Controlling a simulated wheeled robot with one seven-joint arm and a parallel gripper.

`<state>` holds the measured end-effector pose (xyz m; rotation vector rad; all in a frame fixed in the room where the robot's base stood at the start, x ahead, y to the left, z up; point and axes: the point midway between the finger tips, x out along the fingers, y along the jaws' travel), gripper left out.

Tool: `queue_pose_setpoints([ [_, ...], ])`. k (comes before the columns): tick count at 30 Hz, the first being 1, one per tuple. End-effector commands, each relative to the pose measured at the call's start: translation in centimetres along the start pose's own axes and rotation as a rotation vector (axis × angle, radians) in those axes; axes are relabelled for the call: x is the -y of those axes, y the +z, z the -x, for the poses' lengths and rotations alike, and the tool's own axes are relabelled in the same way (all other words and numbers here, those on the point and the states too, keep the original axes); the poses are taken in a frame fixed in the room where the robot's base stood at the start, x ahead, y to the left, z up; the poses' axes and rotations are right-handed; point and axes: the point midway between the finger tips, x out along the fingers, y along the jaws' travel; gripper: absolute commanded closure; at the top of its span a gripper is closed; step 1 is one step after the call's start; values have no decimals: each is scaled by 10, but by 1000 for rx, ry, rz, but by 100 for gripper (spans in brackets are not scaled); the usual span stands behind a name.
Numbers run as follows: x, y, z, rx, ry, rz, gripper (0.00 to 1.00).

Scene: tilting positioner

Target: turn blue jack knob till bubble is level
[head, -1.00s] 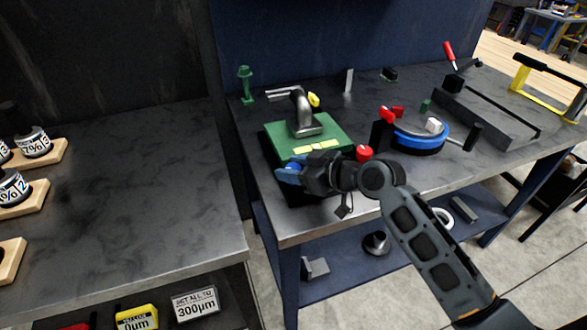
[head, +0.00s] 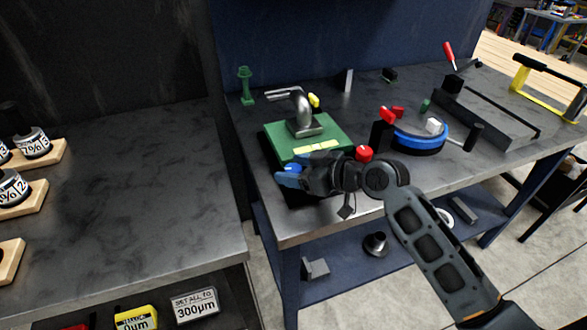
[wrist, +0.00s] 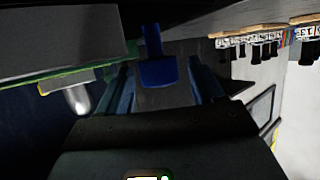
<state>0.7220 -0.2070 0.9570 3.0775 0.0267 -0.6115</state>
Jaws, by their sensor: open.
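The blue jack knob (wrist: 158,72) stands between the two fingers of my gripper (wrist: 162,84) in the wrist view, with gaps visible on both sides. In the head view a small bright part of the blue knob (head: 292,168) shows beside my open gripper (head: 288,178), at the front left corner of the green tilting plate (head: 338,132). A pale yellow strip (head: 318,147), perhaps the level, lies at the plate's front edge, partly hidden by my gripper. I cannot make out a bubble. A red knob (head: 364,153) is at the plate's front right.
A grey bent pipe (head: 302,112) stands on the green plate. A blue round fixture (head: 418,138) with red parts is to the right. A green stand (head: 245,85) is at the back left.

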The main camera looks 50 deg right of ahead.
Motion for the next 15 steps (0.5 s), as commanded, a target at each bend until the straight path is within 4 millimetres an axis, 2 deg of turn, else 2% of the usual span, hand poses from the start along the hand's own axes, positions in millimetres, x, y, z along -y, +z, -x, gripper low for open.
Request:
queue_pose_setpoints([
  [9, -1, 3, 50, 3, 2, 1, 33],
  [15, 0, 2, 69, 2, 1, 0, 33],
])
